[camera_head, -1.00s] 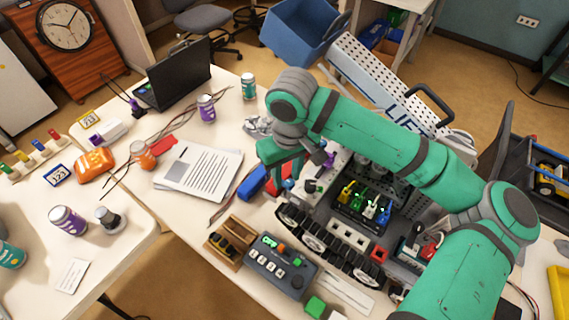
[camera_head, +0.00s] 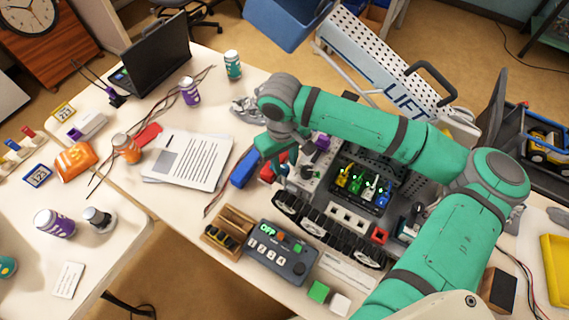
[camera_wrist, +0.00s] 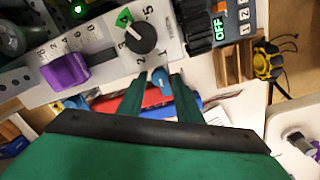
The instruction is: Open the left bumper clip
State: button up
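A tracked robot (camera_head: 347,218) stands on the table under my arm. Its pale control panel (camera_wrist: 100,68) fills the top of the wrist view, with a black knob (camera_wrist: 140,37) and a purple slider (camera_wrist: 65,72). My gripper (camera_wrist: 160,80) is at the panel's edge, its two green fingers apart. A small blue-grey piece (camera_wrist: 160,77) shows between the fingertips; contact cannot be told, nor whether it is the left bumper clip. No other part is clearly that clip. In the head view my gripper (camera_head: 283,165) hides part of the robot's near left corner.
Red (camera_head: 268,172) and blue (camera_head: 245,168) blocks lie beside the robot, under my gripper. A control box reading OFF (camera_head: 282,252) and a wooden holder (camera_head: 228,232) stand in front. Papers (camera_head: 187,160) lie left. A laptop (camera_head: 150,70) stands farther back.

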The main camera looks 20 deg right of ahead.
jog(key=shift+w+f, duration=0.1)
jog(key=shift+f, duration=0.7)
jog(key=shift+c, duration=0.4)
jog(key=c, duration=0.7)
jog(key=n, duration=0.4)
jog(key=shift+n, duration=0.4)
jog(key=n, duration=0.5)
jog(key=shift+n, duration=0.4)
